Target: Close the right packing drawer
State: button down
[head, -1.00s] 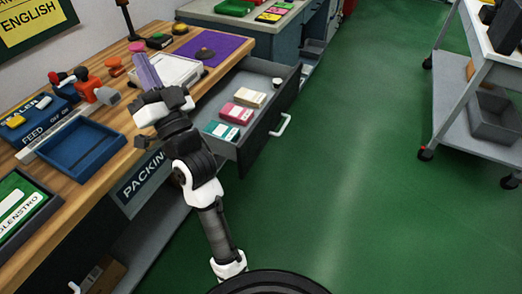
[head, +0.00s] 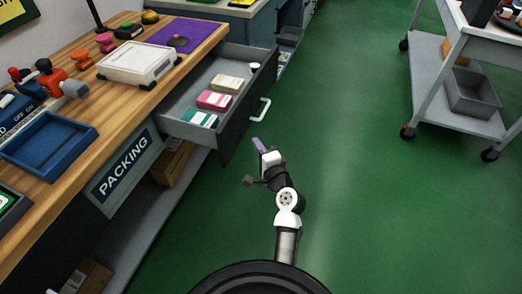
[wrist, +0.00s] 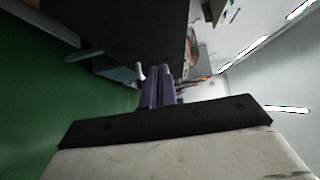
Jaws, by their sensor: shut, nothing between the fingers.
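The right packing drawer (head: 236,122) is pulled out from under the wooden packing bench in the head view. Its dark front carries a pale handle (head: 261,110) facing the green floor. Pink, teal and cream boxes lie inside the drawer. My gripper (head: 258,143) is in front of the drawer, a little below and left of the handle in the picture, apparently apart from it. Its purple fingers (wrist: 157,85) are together and empty in the wrist view. The dark drawer front (wrist: 130,30) fills the upper part of the wrist view, with a pale handle (wrist: 141,73) beside the fingers.
The wooden bench (head: 95,122) holds a blue tray (head: 50,147), a white device (head: 140,62) and a purple mat (head: 188,33). A grey cart (head: 455,85) stands at the right. The green floor between is clear.

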aim_at(235, 124)
jog(key=w+a+p, duration=0.1)
jog(key=w+a, duration=0.3)
jog(key=w, duration=0.1)
jog(key=shift+w+a+r+p, duration=0.15)
jog(key=shift+a+p, duration=0.2)
jog(key=shift+p, duration=0.05)
jog(key=shift+w+a, duration=0.15)
jog(key=shift+a, duration=0.3)
